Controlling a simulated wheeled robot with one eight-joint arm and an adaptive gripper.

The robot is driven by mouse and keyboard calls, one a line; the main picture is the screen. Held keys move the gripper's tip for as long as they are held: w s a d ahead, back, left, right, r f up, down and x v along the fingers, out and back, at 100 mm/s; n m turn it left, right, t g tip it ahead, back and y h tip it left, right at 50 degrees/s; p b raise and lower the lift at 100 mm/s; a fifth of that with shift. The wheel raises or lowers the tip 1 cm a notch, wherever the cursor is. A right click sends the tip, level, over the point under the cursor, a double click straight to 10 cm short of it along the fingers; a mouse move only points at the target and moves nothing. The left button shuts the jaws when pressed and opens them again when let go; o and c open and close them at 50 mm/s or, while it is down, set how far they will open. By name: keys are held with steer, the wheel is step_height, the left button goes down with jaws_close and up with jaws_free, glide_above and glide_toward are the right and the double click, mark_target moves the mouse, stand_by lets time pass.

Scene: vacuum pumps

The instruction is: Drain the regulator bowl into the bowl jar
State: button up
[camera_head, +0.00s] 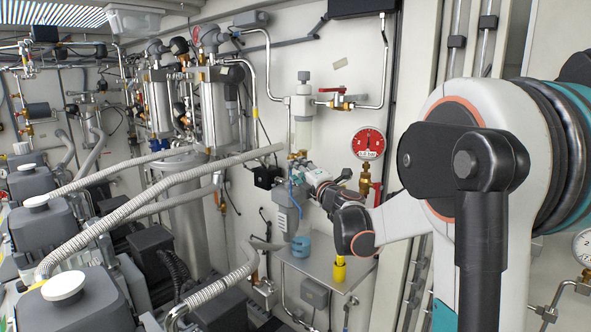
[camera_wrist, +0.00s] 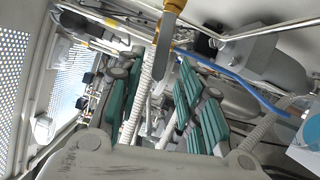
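The regulator (camera_head: 303,110), with a pale upright bowl, hangs on the back wall below a grey knob. Brass fittings (camera_head: 297,156) show under it. A blue jar (camera_head: 301,246), which I take as the bowl jar, stands on a metal shelf (camera_head: 322,268) lower down; a blue surface (camera_wrist: 312,132) at the right edge of the wrist view may be it. My gripper (camera_head: 302,172) is just below the regulator. In the wrist view its green-padded fingers (camera_wrist: 160,95) are apart. A brass fitting with a grey tip (camera_wrist: 170,18) shows near them; contact cannot be told.
A grey unit (camera_head: 284,210) with a blue tube hangs between regulator and jar, close to my gripper. A red-handled valve (camera_head: 338,95) and red gauge (camera_head: 368,144) are at right. Pumps and hoses (camera_head: 150,195) crowd the left.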

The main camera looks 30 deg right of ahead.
steer(key=s, duration=0.8)
steer(key=shift+s+a+f, duration=0.15)
steer(key=shift+s+f, duration=0.15)
steer(key=shift+s, duration=0.05)
